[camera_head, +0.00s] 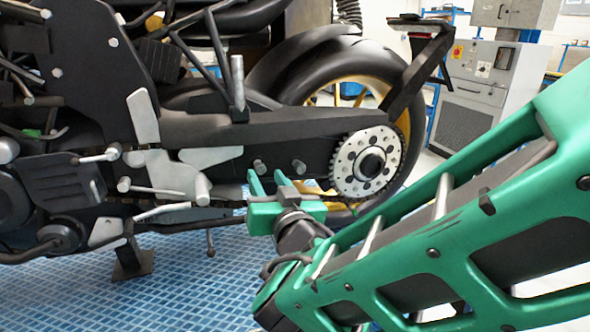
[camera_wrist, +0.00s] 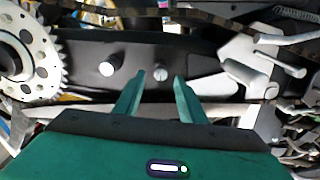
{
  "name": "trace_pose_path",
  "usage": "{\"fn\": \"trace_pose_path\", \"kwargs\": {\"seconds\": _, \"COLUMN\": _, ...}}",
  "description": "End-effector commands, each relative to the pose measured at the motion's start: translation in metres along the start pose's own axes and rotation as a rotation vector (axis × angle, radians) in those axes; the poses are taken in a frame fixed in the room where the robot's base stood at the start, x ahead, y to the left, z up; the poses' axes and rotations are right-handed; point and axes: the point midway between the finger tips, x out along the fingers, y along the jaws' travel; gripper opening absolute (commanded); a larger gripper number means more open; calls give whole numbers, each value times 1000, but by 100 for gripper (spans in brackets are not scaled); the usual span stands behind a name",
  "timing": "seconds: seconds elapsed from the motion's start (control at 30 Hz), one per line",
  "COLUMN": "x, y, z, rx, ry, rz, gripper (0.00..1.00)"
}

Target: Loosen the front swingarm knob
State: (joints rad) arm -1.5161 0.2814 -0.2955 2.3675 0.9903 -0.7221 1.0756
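Two small grey knobs stick out of the black swingarm (camera_head: 285,130). The front knob (camera_head: 259,166) is the left one in the head view and the right one in the wrist view (camera_wrist: 160,74). The rear knob (camera_head: 299,166) is nearer the sprocket and shows left of the front knob in the wrist view (camera_wrist: 107,68). My green gripper (camera_head: 267,181) is open and empty, just below the front knob in the head view. In the wrist view its fingertips (camera_wrist: 157,80) point at the swingarm with the front knob lined up between them. Contact cannot be told.
A silver sprocket (camera_head: 366,161) and the rear wheel (camera_head: 330,75) stand to the right of the knobs. Grey footrest parts (camera_head: 165,175) stick out at left. A grey control cabinet (camera_head: 480,85) stands at the back right. The blue tiled floor (camera_head: 180,295) is below.

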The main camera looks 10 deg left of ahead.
Motion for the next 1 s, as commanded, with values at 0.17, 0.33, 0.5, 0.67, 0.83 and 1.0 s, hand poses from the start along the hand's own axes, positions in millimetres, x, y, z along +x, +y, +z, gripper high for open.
{"fn": "trace_pose_path", "kwargs": {"seconds": 0.17, "x": 24, "y": 1, "z": 0, "rx": 1, "ry": 1, "rz": 2, "gripper": 37}}
{"fn": "trace_pose_path", "kwargs": {"seconds": 0.33, "x": 35, "y": 0, "z": 0, "rx": 0, "ry": 1, "rz": 1, "gripper": 37}}
{"fn": "trace_pose_path", "kwargs": {"seconds": 0.5, "x": 37, "y": 0, "z": 0, "rx": 0, "ry": 1, "rz": 0, "gripper": 37}}
{"fn": "trace_pose_path", "kwargs": {"seconds": 0.67, "x": 37, "y": 1, "z": 0, "rx": -1, "ry": 0, "rz": 0, "gripper": 32}}
{"fn": "trace_pose_path", "kwargs": {"seconds": 0.83, "x": 37, "y": 1, "z": 0, "rx": -1, "ry": 0, "rz": 1, "gripper": 0}}
{"fn": "trace_pose_path", "kwargs": {"seconds": 1.0, "x": 37, "y": 2, "z": 0, "rx": -5, "ry": 0, "rz": 3, "gripper": 0}}
